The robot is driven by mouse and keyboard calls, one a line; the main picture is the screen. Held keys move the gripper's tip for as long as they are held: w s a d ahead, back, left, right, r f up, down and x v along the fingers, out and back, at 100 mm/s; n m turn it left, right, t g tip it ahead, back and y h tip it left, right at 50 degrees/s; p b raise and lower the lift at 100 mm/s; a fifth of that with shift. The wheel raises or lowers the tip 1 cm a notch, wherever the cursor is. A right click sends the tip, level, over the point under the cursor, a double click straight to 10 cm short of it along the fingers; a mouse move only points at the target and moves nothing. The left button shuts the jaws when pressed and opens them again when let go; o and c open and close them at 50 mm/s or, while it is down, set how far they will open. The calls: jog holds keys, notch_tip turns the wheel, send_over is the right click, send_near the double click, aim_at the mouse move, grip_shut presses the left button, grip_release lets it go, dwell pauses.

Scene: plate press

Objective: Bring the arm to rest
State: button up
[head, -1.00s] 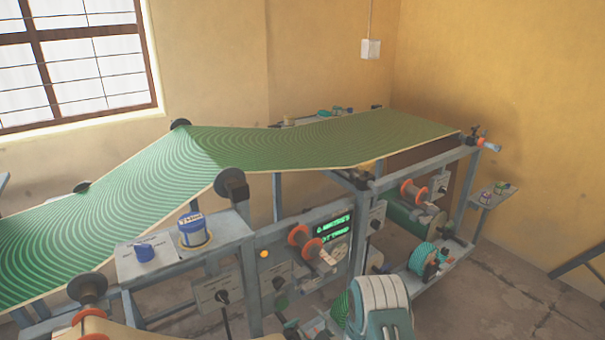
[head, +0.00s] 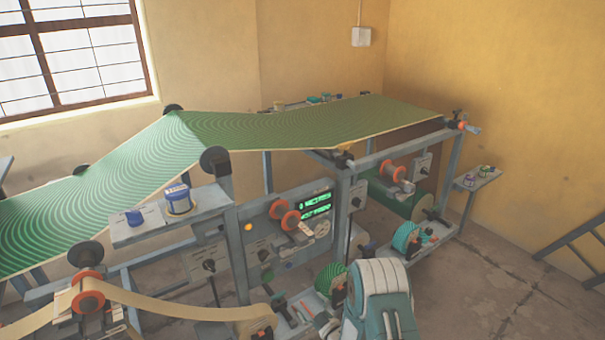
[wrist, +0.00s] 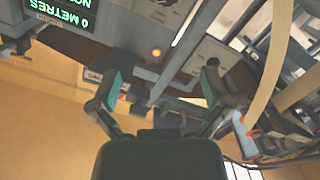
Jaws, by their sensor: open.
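My gripper (wrist: 160,88) shows in the wrist view, its two fingers spread wide with nothing between them. It is open and empty. Beyond the fingers is the machine's grey frame, with a small orange light (wrist: 156,52) and a green-lettered display (wrist: 62,14) that appears upside down. I cannot tell whether a finger touches the frame. In the head view the gripper is not visible; only a white and teal part of my arm (head: 380,300) shows at the bottom centre.
The machine carries a long green patterned sheet (head: 290,125) over rollers. A tan strip (head: 180,308) crosses the lower left. Bare floor (head: 490,285) lies at the right.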

jog(key=w+d+r+m+h, duration=0.1)
jog(key=w+d+r+h, duration=0.1)
jog(key=r, duration=0.5)
jog(key=w+d+r+m+h, duration=0.1)
jog(key=w+d+r+h, duration=0.1)
jog(key=r, duration=0.4)
jog(key=s+d+r+m+g+h, duration=0.1)
jog(key=s+d+r+m+h, duration=0.15)
jog(key=r, duration=0.55)
jog(key=s+d+r+m+g+h, duration=0.1)
jog(key=s+d+r+g+h, duration=0.2)
jog(key=r, duration=0.4)
jog(key=s+d+r+m+g, duration=0.1)
jog(key=s+r+m, duration=0.1)
jog(key=s+r, duration=0.35)
jog(key=s+d+r+m, duration=0.2)
jog(key=s, duration=0.6)
jog(key=s+r+m+g, duration=0.2)
jog(key=s+m+g, duration=0.1)
jog(key=s, duration=1.7)
jog(key=shift+s+r+g, duration=0.15)
jog(key=shift+s+g, duration=0.25)
jog(key=shift+g, duration=0.2)
